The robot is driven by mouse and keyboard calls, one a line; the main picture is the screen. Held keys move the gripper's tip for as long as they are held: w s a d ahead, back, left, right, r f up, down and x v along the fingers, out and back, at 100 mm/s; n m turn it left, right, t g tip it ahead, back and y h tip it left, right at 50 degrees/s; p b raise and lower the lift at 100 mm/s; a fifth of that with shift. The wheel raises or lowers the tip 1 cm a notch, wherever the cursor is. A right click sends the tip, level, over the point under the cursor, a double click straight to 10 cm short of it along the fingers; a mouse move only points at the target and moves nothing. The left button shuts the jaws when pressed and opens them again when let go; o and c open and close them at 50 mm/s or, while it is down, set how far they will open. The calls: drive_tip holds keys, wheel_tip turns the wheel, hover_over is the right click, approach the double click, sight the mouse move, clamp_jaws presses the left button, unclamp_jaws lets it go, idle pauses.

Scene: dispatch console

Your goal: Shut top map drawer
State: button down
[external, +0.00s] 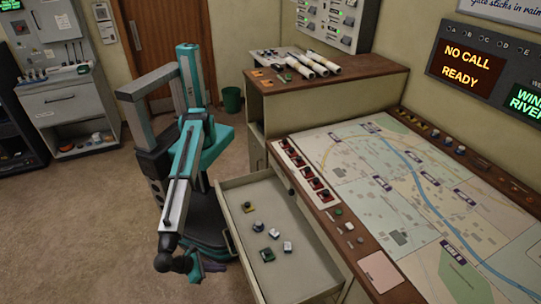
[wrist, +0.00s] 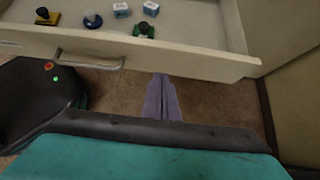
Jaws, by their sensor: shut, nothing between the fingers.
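The top map drawer (external: 290,212) is pulled well out of the map table in the external view. It holds several small stamp-like items. In the wrist view its pale front panel (wrist: 205,62) crosses the upper part, with a bar handle (wrist: 90,63) left of centre. My gripper (external: 213,266) is low outside the drawer front in the external view, partly hidden by my wrist. In the wrist view my gripper (wrist: 160,82) shows shut, empty purple fingers pointing at the panel's lower edge, right of the handle. I cannot tell whether they touch it.
The map table (external: 385,190) stands right of the drawer, with a row of red switches (external: 305,172) along its edge. A wooden-topped cabinet (external: 325,95) stands behind. A green bin (external: 231,99) is by the wall. Carpet (external: 95,230) to the left is clear.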

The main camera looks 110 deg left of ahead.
drive_tip(key=w+a+f+p, duration=0.1)
drive_tip(key=w+a+f, duration=0.2)
drive_tip(key=w+a, duration=0.2)
drive_tip(key=shift+w+p, duration=0.15)
drive_tip(key=shift+p, duration=0.15)
drive_tip(key=shift+a, duration=0.1)
drive_tip(key=w+a+p, duration=0.2)
drive_tip(key=w+a, duration=2.1)
drive_tip(key=shift+p, duration=0.4)
drive_tip(key=shift+d, duration=0.1)
